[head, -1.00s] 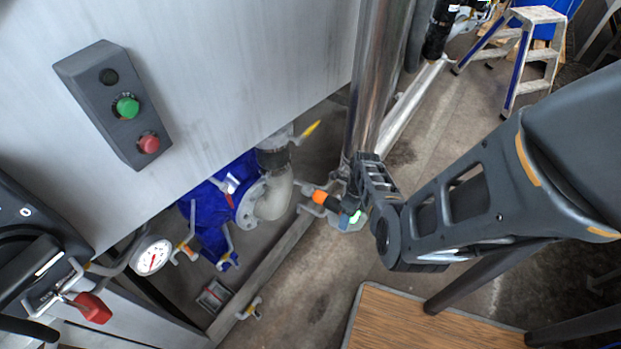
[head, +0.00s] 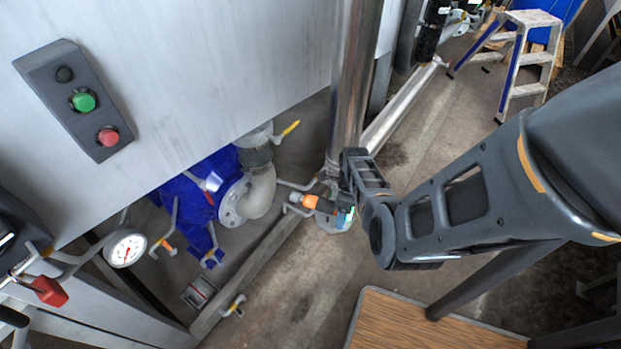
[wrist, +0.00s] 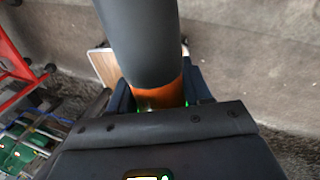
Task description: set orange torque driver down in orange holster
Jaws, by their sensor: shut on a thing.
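A bent wire holder with an orange mark (head: 166,244) is on the left, near the gauge. I cannot tell whether it is the orange holster.
A steel pipe (head: 352,90) stands close behind my gripper. A grey button panel (head: 75,98), a gauge (head: 125,248) and a blue pump (head: 190,195) with a pale elbow pipe (head: 258,192) are left. A wooden-topped table (head: 430,325) is in front, a step ladder (head: 525,60) behind.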

